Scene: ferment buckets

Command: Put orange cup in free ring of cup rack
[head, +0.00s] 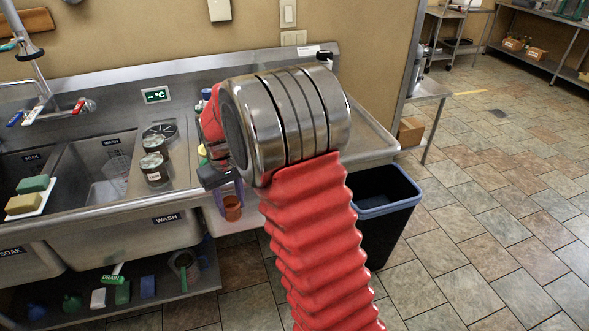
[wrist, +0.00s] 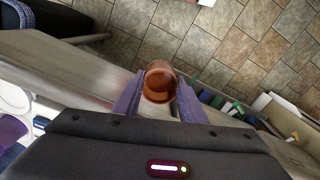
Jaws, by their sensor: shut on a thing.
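My gripper (wrist: 158,97) is shut on the orange cup (wrist: 158,84); one purple finger lies on each side of it. The cup is translucent, and its round mouth faces the wrist camera. In the head view the orange cup (head: 232,208) shows low beside the sink unit's front, with much of my gripper hidden behind my arm. What looks like the cup rack (head: 160,130) stands on the steel counter left of my arm.
The steel sink (head: 120,222) has basins marked SOAK and WASH. Sponges (head: 28,194) lie at the left. A lower shelf (head: 195,283) holds small green, white and blue items. A dark bin (head: 385,205) stands right of my arm. Tiled floor is open at the right.

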